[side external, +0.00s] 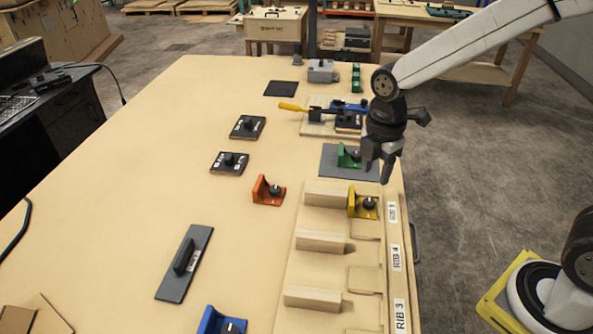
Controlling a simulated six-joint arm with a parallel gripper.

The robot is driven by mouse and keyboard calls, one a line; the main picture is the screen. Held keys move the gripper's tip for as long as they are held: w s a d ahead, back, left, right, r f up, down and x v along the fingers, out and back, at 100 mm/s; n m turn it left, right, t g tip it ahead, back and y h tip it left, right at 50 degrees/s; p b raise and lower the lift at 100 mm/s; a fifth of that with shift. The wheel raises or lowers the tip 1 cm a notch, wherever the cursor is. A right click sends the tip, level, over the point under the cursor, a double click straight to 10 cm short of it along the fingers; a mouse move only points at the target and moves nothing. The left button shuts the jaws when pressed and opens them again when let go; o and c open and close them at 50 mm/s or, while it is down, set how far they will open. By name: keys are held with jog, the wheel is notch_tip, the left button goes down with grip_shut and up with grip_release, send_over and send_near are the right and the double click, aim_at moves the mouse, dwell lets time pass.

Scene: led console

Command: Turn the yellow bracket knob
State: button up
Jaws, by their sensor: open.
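The yellow bracket (355,203) sits on the rib board at the right edge of the table, beside the topmost wooden block and near the top rib label. Its dark round knob (369,203) is on its right part. My gripper (378,174) is open and empty, pointing down above and slightly beyond the yellow bracket, apart from it. It is in front of the grey plate that carries the green bracket (346,156).
An orange bracket (267,190) stands left of the yellow one. Wooden blocks (325,193) rise close by on the rib board. A yellow-handled clamp (318,109) is farther back. A dark plate with a handle (184,263) and a blue bracket (220,322) are nearer. The table's left middle is clear.

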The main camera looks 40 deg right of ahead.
aim_at(369, 201)
jog(key=shift+f, duration=3.95)
grip_shut()
